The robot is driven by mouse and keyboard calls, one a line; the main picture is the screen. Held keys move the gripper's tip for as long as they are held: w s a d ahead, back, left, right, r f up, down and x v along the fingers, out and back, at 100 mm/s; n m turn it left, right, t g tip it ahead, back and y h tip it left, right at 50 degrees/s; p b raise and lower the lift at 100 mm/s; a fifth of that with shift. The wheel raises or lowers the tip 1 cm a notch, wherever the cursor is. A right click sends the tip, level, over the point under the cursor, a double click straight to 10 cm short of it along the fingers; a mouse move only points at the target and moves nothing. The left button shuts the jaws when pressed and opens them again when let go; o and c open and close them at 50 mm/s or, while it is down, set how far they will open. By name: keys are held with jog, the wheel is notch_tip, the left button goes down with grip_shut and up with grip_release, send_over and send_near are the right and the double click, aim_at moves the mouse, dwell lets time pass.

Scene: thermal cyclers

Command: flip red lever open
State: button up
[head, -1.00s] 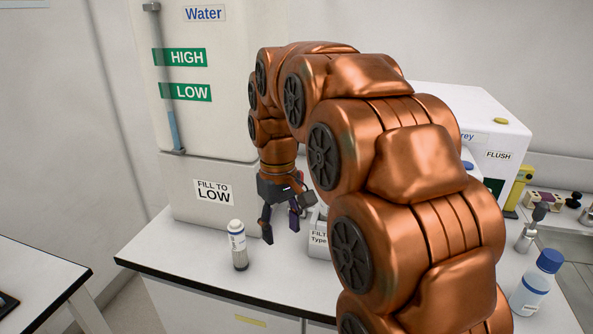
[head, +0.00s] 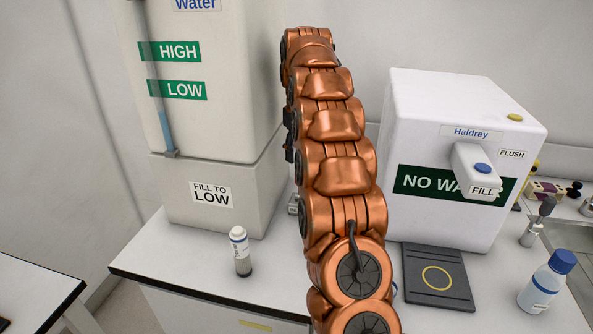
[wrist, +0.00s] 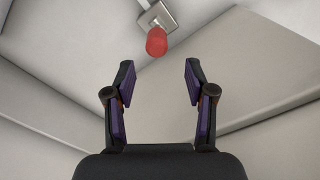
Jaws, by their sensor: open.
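The red lever (wrist: 157,42) shows in the wrist view, at the top centre. It is a short red cylinder in front of a pale square plate (wrist: 157,17). My gripper (wrist: 158,78) is open and empty, with its two fingers spread on either side of the picture's middle. The lever appears beyond the fingertips, roughly centred between them, with no finger touching it. In the head view my arm hides the lever, and my gripper is almost wholly hidden too.
The water tank (head: 207,110) stands left of my arm, and the white Haldrey unit (head: 430,130) stands right of it. A small capped vial (head: 240,252) stands on the counter (head: 180,255). A dark pad (head: 437,278) and a blue-capped bottle (head: 546,284) are at right.

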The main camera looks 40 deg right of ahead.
jog(key=shift+d+f, duration=0.25)
jog(key=shift+f, duration=0.15)
jog(key=shift+f+p, duration=1.1)
jog(key=shift+f, duration=2.3)
jog(key=shift+c, duration=0.2)
grip_shut()
